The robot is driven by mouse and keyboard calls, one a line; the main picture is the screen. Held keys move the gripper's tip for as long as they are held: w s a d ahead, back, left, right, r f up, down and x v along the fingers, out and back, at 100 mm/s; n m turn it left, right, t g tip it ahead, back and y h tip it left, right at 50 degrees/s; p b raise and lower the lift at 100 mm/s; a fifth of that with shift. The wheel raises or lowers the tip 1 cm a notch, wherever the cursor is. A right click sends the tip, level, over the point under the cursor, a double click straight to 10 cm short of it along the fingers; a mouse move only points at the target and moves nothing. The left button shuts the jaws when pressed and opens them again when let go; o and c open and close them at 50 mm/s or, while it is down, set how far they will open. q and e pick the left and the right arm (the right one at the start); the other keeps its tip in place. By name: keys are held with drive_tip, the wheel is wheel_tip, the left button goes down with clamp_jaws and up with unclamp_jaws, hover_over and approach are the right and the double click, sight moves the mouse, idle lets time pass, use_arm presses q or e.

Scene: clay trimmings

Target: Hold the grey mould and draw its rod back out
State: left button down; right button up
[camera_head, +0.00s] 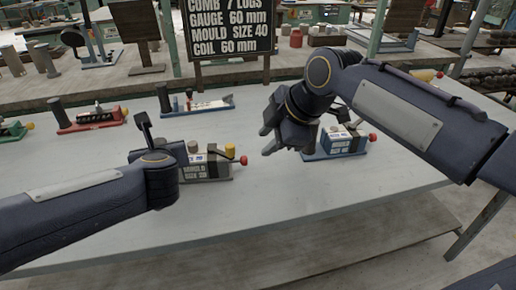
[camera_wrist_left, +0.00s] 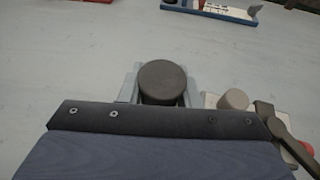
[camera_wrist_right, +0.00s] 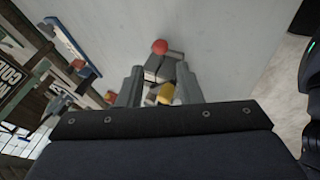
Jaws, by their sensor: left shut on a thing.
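The grey mould (camera_head: 206,173) lies on the table with a lettered front, a yellow cap (camera_head: 230,149) and a red knob (camera_head: 244,160) at its right end. My left gripper (camera_wrist_left: 162,88) is shut on the mould's dark round post (camera_wrist_left: 163,80); in the head view the wrist hides this grip. My right gripper (camera_head: 267,140) is open and empty, above and right of the red knob. In the right wrist view the red knob (camera_wrist_right: 160,47) and yellow cap (camera_wrist_right: 166,92) show between and beyond its fingers. The rod itself cannot be made out.
A blue mould (camera_head: 335,141) with a red knob stands just right of my right gripper. Red (camera_head: 92,121) and blue-based (camera_head: 195,105) fixtures stand behind. A lettered sign (camera_head: 229,30) rises at the back. The table's front is clear.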

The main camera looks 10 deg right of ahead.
use_arm(q)
drive_tip(key=shift+a+f, duration=0.15)
drive_tip(key=shift+f, duration=0.1)
use_arm(e)
drive_tip(key=shift+v, duration=1.45)
use_arm(q)
drive_tip(key=c, duration=1.2)
unclamp_jaws()
drive_tip(key=shift+c, duration=0.2)
drive_tip(key=shift+o, duration=1.2)
drive_tip(key=shift+r, duration=0.15)
